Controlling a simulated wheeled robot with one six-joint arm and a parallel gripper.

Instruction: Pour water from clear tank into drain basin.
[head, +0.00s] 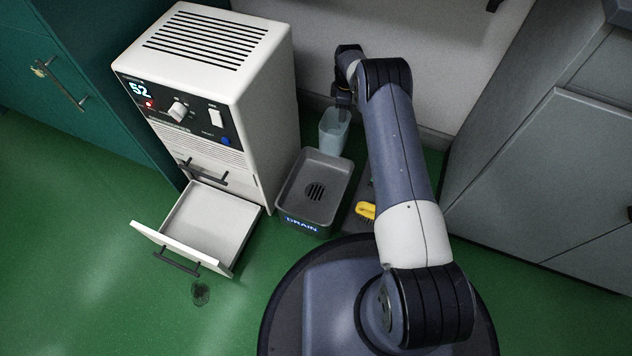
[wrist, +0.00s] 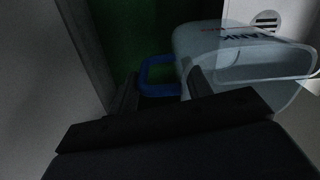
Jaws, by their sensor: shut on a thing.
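The clear tank (head: 334,132) is a pale bluish see-through container behind the far edge of the drain basin in the head view. It also shows at the right of the wrist view (wrist: 205,45), with lettering and a blue handle (wrist: 146,76). My gripper (head: 342,100) is shut on the tank at its handle side; the exact grip is dark in the wrist view. The tank looks near upright. I cannot tell its height or whether water is in it. The drain basin (head: 341,168) is a grey open tray with a dark grate and a DRAIN label, on the floor.
A white machine (head: 225,75) with a display reading 52 stands left of the basin, its lower drawer (head: 205,222) open and empty. A yellow-handled thing (head: 366,210) lies right of the basin. Grey cabinets (head: 550,170) stand at right. A dark patch (head: 200,293) marks the green floor.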

